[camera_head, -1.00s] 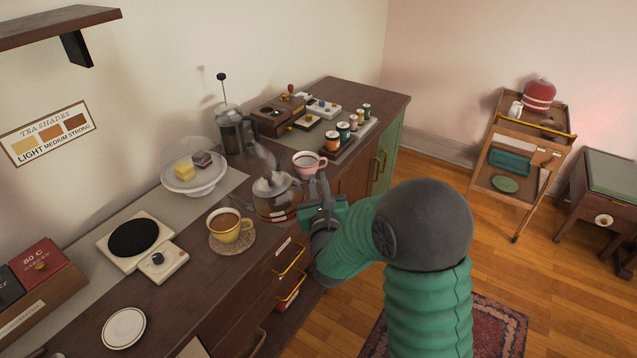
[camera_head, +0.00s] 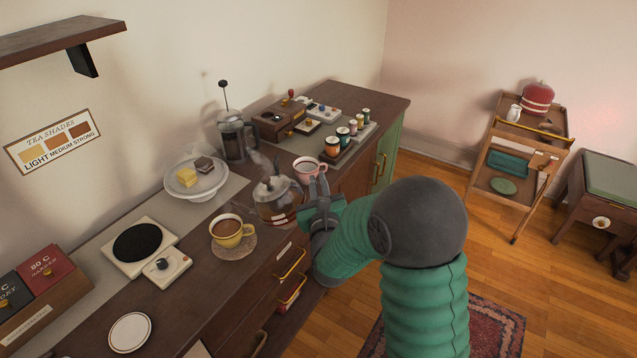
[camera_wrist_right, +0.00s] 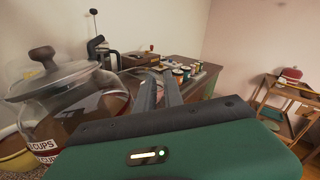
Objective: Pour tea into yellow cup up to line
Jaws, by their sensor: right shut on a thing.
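The yellow cup (camera_head: 232,234) stands upright on a round woven coaster (camera_head: 236,247) on the counter, with brown tea inside close to its rim. I cannot make out a line in it. The glass teapot (camera_head: 277,205), with a dark lid knob and dark tea inside, stands upright just right of the cup. It also shows at the left of the right wrist view (camera_wrist_right: 75,100), with labels reading "CUPS". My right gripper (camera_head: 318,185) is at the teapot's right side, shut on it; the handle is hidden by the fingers. My left gripper is not in view.
A pink cup (camera_head: 308,168) stands close behind the right gripper. A cake plate (camera_head: 196,180), a French press (camera_head: 235,137) and a hot plate (camera_head: 140,243) are on the counter. A white saucer (camera_head: 129,332) lies at the front left.

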